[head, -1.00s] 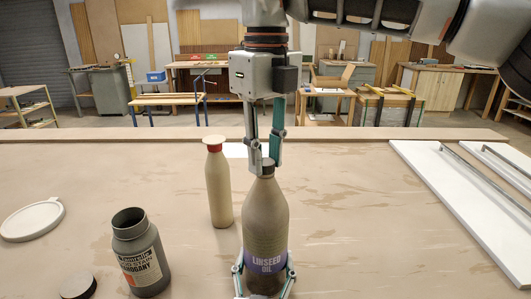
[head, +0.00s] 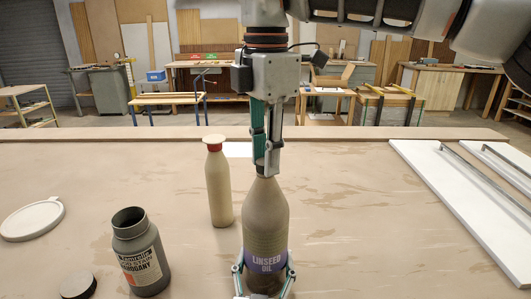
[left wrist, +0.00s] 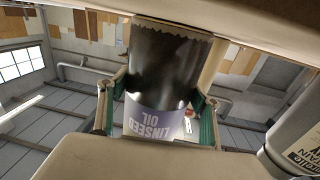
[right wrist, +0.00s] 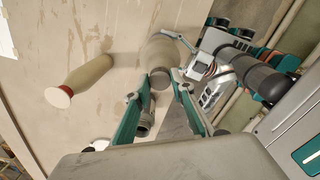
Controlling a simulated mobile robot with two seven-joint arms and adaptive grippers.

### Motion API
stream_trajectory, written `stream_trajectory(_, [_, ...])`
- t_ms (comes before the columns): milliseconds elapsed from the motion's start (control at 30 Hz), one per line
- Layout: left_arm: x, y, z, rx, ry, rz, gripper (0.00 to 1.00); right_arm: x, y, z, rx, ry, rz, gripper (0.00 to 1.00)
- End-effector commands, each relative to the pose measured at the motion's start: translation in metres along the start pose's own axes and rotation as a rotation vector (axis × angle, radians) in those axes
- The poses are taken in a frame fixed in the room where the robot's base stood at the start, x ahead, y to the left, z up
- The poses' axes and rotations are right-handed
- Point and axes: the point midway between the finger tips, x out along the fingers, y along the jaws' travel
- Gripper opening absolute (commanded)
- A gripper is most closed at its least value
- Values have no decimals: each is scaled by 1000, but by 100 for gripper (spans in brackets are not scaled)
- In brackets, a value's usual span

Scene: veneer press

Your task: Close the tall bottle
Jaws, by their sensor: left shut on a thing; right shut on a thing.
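The tall bottle (head: 265,215), brown with a purple "Linseed Oil" label, stands upright on the bench. My left gripper (head: 265,272) is shut around its lower body. The bottle and its label fill the middle of the left wrist view (left wrist: 160,85). My right gripper (head: 266,167) points straight down from above and is shut on the dark cap at the bottle's mouth. The fingers hide most of the cap in the head view. The cap shows between the fingertips in the right wrist view (right wrist: 160,80). How tightly it sits on the neck cannot be told.
A pale round lid (head: 32,220) lies far left. White panels (head: 440,185) lie right.

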Motion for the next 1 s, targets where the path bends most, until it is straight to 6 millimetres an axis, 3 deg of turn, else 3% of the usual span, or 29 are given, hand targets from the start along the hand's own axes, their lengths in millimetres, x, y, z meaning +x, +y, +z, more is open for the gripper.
stream_trajectory(600, [0, 0, 0, 1, 0, -1, 3, 0, 0, -1, 1080, -9, 0, 17])
stream_trajectory(800, [0, 0, 0, 1, 0, -1, 3, 3, -1, -3, 1359, -17, -6, 17])
stream_trajectory(1000, [0, 0, 0, 2, 0, -1, 3, 2, 0, -2, 1507, -15, -5, 17])
